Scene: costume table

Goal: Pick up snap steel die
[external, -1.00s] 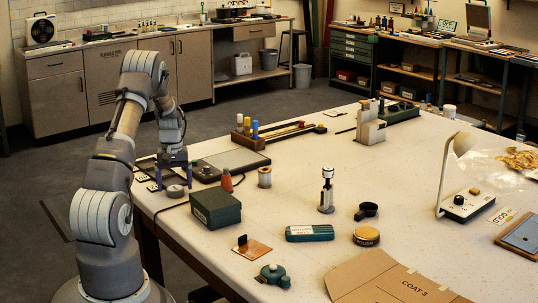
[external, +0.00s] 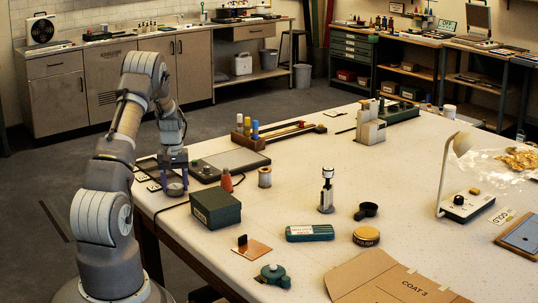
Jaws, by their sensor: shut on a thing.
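My gripper (external: 175,183) is at the left end of the white table, pointing down, with its purple fingers around a small round grey piece (external: 176,189). The piece is probably the snap steel die, but it is too small here to be sure. The gripper is shut on it, and the fingers cover part of its sides. I cannot tell whether the piece still touches the table.
A dark flat device (external: 235,163) lies just right of my gripper. A red-orange cone (external: 226,181), a thread spool (external: 265,177) and a dark green box (external: 215,208) stand nearby. Small white cards (external: 143,177) lie to the left.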

